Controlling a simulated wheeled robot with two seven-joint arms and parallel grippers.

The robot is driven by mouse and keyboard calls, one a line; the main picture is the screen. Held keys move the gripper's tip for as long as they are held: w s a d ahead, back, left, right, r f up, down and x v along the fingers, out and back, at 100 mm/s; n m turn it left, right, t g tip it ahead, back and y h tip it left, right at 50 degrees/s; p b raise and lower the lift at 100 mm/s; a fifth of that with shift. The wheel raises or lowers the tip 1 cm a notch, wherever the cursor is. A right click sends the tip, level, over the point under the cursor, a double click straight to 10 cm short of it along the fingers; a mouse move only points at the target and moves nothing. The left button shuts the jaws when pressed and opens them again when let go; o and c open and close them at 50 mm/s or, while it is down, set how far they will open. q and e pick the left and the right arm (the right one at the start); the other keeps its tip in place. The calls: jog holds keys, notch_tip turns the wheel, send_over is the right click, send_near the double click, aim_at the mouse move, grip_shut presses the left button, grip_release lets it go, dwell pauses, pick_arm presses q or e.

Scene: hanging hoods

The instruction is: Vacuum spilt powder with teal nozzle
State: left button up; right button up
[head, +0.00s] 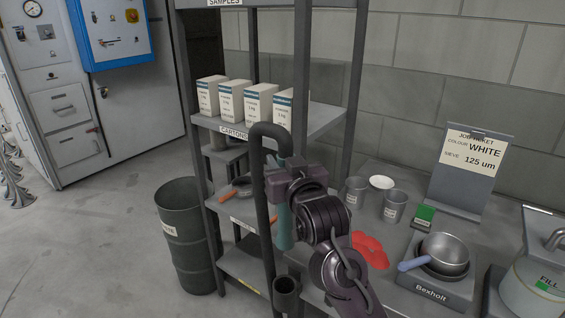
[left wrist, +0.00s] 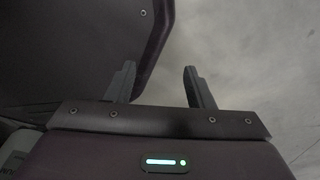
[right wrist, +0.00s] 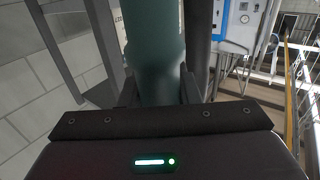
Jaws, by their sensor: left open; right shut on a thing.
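The teal nozzle (head: 285,226) hangs roughly upright at the front of the shelf rack, on a thick dark hose (head: 262,185) that arches over its top. My right gripper (head: 290,180) is shut on it; the right wrist view shows the teal tube (right wrist: 155,45) between the fingers (right wrist: 160,90). The nozzle's lower end is above a small dark cup (head: 287,287) and looks apart from it. A flat red patch (head: 369,250), seemingly the spilt powder, lies on the bench to the right. My left gripper (left wrist: 160,88) is open and empty, outside the head view.
A shelf rack (head: 325,118) with white cartons (head: 231,101) stands behind the nozzle. Metal cups (head: 395,206), a scale (head: 436,291) with a handled pan (head: 445,253), and a job ticket stand (head: 470,165) surround the red patch. A dark bin (head: 187,240) stands left.

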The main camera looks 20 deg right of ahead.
jog(key=shift+r+p, duration=1.15)
jog(key=shift+r, duration=0.3)
jog(key=shift+r+p, duration=1.65)
pick_arm(q)
notch_tip(320, 180, up, 6)
jog(key=shift+w, duration=0.35)
jog(key=shift+r, duration=0.1)
